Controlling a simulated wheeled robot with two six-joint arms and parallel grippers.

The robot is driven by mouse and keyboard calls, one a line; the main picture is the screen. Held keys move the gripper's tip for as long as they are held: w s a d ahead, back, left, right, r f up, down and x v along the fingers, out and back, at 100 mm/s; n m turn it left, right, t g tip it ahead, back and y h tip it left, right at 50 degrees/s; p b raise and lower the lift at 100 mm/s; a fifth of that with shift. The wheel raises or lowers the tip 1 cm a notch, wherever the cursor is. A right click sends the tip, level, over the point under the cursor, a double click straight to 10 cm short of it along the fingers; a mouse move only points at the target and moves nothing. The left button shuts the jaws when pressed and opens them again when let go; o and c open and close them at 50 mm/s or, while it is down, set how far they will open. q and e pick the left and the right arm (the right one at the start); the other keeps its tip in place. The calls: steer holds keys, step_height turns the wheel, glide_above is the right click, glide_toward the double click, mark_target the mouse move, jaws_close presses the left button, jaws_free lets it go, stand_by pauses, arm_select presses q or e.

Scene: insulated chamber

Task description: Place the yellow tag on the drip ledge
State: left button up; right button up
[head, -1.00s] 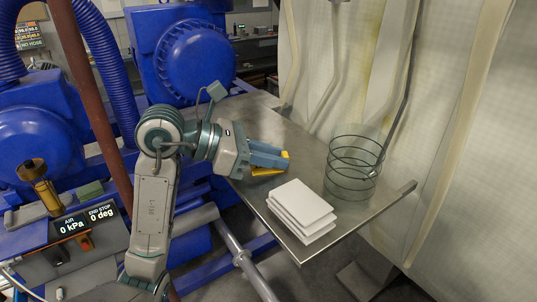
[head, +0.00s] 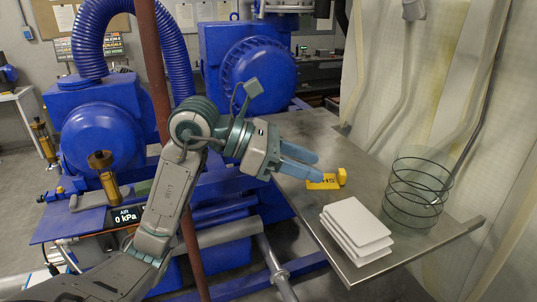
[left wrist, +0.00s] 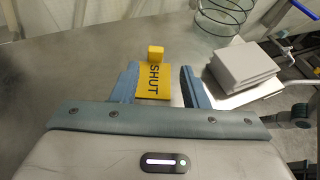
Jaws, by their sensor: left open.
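The yellow tag (head: 322,182) lies on a bare metal table; a yellow block stands at its far end. In the left wrist view the tag (left wrist: 153,82) shows the word SHUT. My left gripper (head: 315,168) is open, with its blue fingers reaching over the table at the tag. In the left wrist view its fingers stand apart, one on each side of the tag, with gaps visible and the block beyond the tips. I cannot tell for sure which surface is the drip ledge. My right gripper does not show in the head view.
The metal table (head: 300,131) has a stack of white pads (head: 355,225) and a wire-ringed clear cylinder (head: 418,190) to the right of the tag. Blue machines (head: 105,140) and a brown upright pipe (head: 165,90) stand at the left. A pale quilted wall (head: 505,130) closes the right side.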

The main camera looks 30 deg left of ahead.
arm_select(q)
steer(key=b+v, duration=0.3)
steer(key=v, duration=0.3)
steer(key=shift+s+a+r, duration=0.2)
steer(key=shift+a, duration=0.1)
